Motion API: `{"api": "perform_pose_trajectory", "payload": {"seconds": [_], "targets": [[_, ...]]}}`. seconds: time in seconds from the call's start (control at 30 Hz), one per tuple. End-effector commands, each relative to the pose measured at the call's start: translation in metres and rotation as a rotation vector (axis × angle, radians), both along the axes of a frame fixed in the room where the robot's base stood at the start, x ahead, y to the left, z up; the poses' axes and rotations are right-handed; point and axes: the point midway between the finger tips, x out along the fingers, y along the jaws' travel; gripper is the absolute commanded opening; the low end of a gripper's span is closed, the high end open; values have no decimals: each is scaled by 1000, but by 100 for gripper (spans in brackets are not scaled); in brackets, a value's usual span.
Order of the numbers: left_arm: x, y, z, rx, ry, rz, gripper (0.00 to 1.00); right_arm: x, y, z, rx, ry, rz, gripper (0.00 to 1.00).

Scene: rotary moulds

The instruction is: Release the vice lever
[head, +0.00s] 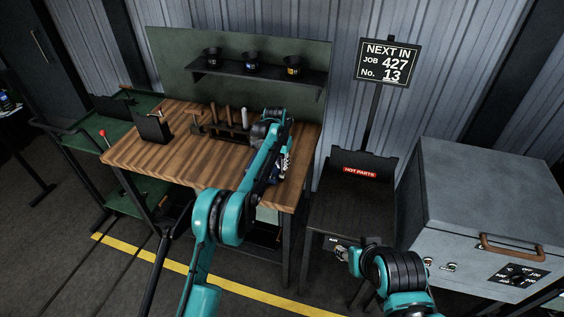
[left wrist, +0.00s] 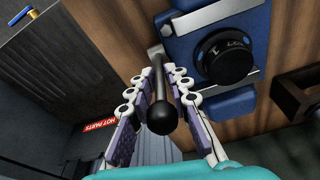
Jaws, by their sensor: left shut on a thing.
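The vice (left wrist: 215,50) shows in the left wrist view as a blue body with pale metal strips and a black round dial on its face. Its lever (left wrist: 161,116) is a metal rod ending in a black ball knob, beside the vice's left side. My left gripper (left wrist: 160,78) is shut on the lever, one finger on each side of the rod. In the head view my left arm hides most of the vice at the bench's right end. My right gripper (head: 343,254) is low in front of the hot parts stand, and its jaw opening is unclear.
The wooden workbench (head: 150,170) holds a tool rack (head: 228,131) and a dark holder (head: 152,128). A shelf (head: 258,74) with three dark cups is behind. The hot parts stand (head: 340,205) and a grey oven-like box (head: 470,205) are to the right.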

Motion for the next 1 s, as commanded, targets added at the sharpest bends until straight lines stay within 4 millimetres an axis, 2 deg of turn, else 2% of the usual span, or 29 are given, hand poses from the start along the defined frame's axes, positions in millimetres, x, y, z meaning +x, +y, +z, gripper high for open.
{"api": "perform_pose_trajectory", "payload": {"seconds": [0.43,0.47,0.5,0.83,1.0], "targets": [[1,0,0,3,7,0,0,0,0,1,0,0,0,41],[1,0,0,3,7,0,21,0,0,1,0,0,0,41],[1,0,0,3,7,0,31,0,0,1,0,0,0,41],[0,0,1,3,7,0,31,0,0,1,0,0,0,41],[-3,2,21,3,8,1,31,0,0,1,0,0,0,41]]}}
